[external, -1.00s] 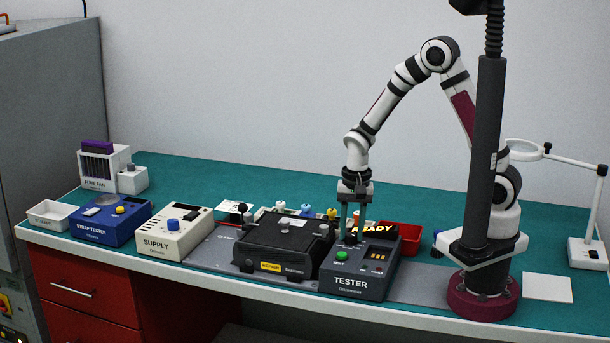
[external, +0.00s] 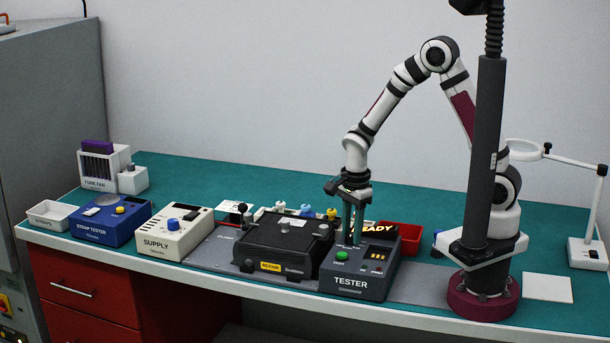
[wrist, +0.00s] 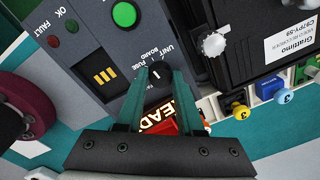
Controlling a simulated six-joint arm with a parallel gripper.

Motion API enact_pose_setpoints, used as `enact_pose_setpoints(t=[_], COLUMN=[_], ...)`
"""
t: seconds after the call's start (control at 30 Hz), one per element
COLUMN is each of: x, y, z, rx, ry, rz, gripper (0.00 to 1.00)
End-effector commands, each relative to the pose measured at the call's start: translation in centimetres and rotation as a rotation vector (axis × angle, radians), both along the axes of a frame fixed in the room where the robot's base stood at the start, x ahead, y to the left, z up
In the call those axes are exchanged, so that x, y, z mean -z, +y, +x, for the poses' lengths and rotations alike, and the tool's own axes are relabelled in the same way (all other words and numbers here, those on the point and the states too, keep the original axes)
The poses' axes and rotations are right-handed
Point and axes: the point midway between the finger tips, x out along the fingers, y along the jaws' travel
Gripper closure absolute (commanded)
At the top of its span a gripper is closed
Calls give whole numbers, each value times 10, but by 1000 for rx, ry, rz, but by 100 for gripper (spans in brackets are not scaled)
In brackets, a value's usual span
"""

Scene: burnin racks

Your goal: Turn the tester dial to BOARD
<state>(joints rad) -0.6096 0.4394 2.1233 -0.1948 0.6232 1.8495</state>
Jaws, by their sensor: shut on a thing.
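My gripper (external: 352,240) points down onto the tester. In the wrist view its two green fingers (wrist: 156,84) are shut on the dial, one on each side. A pale mark shows on the dial, but I cannot tell which label it points at. In the external view my fingers hide the dial.
A black fixture (external: 285,243) stands close on the tester's left. The supply (external: 170,232) and blue strap tester (external: 112,220) are farther left. Bench behind is mostly clear.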

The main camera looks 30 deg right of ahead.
Motion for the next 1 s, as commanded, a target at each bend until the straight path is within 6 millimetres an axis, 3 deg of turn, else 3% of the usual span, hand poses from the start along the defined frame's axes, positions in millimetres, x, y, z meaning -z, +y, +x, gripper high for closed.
enact_pose_setpoints(t=[0.33, 0.87, 0.9, 1.0], x=[0, 0, 0, 0], y=[0, 0, 0, 0], z=[0, 0, 0, 0], rx=[117, 135, 135, 135], ry=[-1, -1, -1, 0], rz=[1, -1, -1, -1], gripper=[100, 100, 57, 39])
